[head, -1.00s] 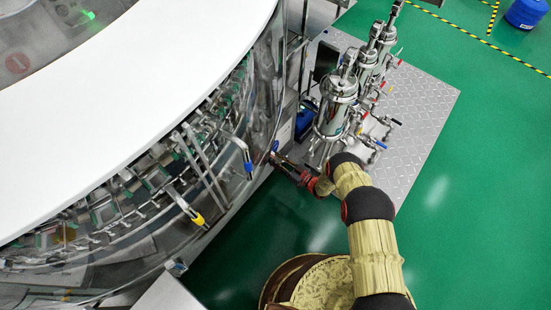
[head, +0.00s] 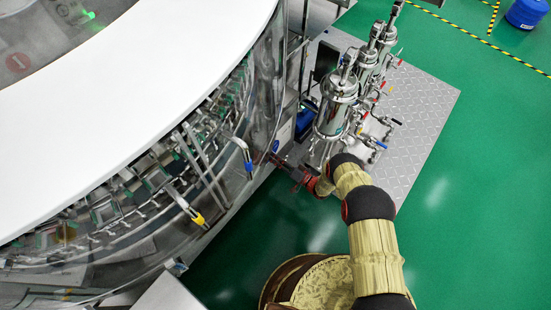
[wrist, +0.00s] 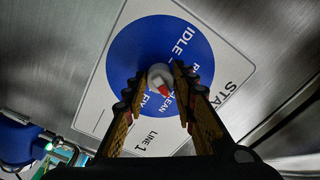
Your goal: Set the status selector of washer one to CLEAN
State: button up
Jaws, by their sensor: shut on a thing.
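The status selector is a small grey-white knob (wrist: 158,73) with a red pointer (wrist: 164,90), on a round blue dial (wrist: 135,45) on a white label plate (wrist: 225,55). In the wrist view the plate is turned, with IDLE, CLEAN and FIX readable and another word partly hidden. The pointer points down in the picture, by the words FIX and CLEAN; I cannot tell exactly which it meets. My gripper (wrist: 157,82) is shut on the knob, one finger on each side. In the head view my gripper (head: 281,160) is at the washer's (head: 265,85) side, its contact hidden.
Several steel filter housings (head: 336,108) with valves stand on a metal plate (head: 425,95) close beside my arm. A blue part (wrist: 18,140) and piping show at the wrist view's lower left. The green floor (head: 470,210) at right is clear.

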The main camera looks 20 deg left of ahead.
jog(key=shift+m, duration=0.5)
jog(key=o, duration=1.2)
jog(key=shift+c, duration=0.2)
jog(key=v, duration=1.2)
